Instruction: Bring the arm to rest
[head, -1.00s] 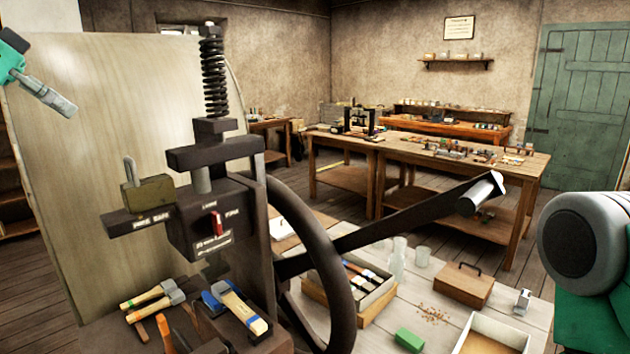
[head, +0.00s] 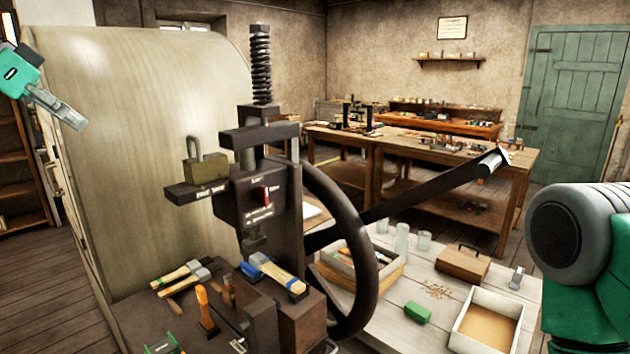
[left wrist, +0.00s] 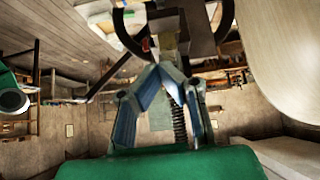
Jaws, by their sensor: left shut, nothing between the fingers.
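My left gripper (head: 62,108) is at the upper left of the head view, shut and empty. It is apart from everything, to the left of the dark press (head: 270,210) and in front of the large pale curved panel (head: 150,130). Its fingers (left wrist: 160,75) also show in the left wrist view, with the press beyond them, upside down. A grey and green part of my own arm (head: 575,240) fills the right edge of the head view. My right gripper is not in view.
The press has a large handwheel (head: 368,270) and a long lever reaching right. A brass padlock (head: 206,168) sits on its side bracket. Brushes and tools lie at its base. A pale table (head: 400,325) holds an open box (head: 490,318), a wooden box (head: 463,262) and a green block (head: 418,313).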

